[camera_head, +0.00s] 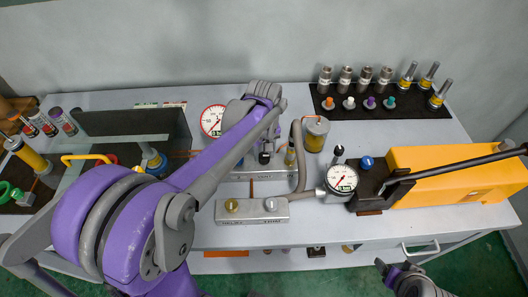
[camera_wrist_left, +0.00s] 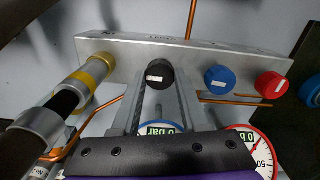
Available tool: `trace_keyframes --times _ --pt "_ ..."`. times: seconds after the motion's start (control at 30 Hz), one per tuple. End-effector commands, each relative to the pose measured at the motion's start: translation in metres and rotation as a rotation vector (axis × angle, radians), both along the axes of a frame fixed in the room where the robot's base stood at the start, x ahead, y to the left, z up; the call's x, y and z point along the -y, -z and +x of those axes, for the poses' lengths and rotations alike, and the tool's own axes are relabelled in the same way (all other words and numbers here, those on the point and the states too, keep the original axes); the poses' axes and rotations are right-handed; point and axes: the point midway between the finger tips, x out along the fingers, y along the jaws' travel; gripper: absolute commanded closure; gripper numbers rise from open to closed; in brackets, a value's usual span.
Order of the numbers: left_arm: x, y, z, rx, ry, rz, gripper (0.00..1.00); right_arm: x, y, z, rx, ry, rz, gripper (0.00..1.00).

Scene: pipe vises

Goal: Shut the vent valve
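In the left wrist view a silver valve block (camera_wrist_left: 190,55) carries a black knob (camera_wrist_left: 160,75), a blue knob (camera_wrist_left: 219,80) and a red knob (camera_wrist_left: 271,85). My right gripper (camera_head: 381,266) is low at the right, over the front.
A front block (camera_head: 252,211) has a gold and a silver knob. A gauge (camera_head: 342,180), an orange pump (camera_head: 450,172) with a long black handle, and a black mat (camera_head: 383,111) with fittings stand to the right. A yellow-collared pipe (camera_wrist_left: 75,90) is close left of my left fingers.

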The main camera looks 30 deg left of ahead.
Motion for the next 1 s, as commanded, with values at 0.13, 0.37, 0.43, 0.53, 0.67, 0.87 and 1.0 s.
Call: trace_keyframes --times 0.13,0.37,0.43,0.53,0.67,0.87,1.0 --pt "0.000 0.000 0.000 0.000 0.000 0.000 1.00 0.000 0.000 0.000 0.000 0.000 0.000 0.26" --pt "0.000 0.000 0.000 0.000 0.010 0.000 1.00 0.000 0.000 0.000 0.000 0.000 0.000 0.26" --pt "0.000 0.000 0.000 0.000 0.024 0.000 1.00 0.000 0.001 0.000 -0.001 0.000 0.000 0.26" --pt "0.000 0.000 0.000 0.000 0.059 0.000 1.00 0.000 0.002 -0.001 -0.002 0.000 0.000 0.26" --pt "0.000 0.000 0.000 -0.001 0.132 -0.001 1.00 0.000 0.005 -0.002 -0.004 0.000 0.000 0.26" --pt "0.000 0.001 0.000 -0.001 0.297 -0.001 1.00 0.000 0.010 -0.004 -0.008 0.000 0.000 0.26" --pt "0.000 0.000 0.000 -0.001 0.431 -0.001 1.00 0.000 0.014 -0.005 -0.010 0.000 0.000 0.26"
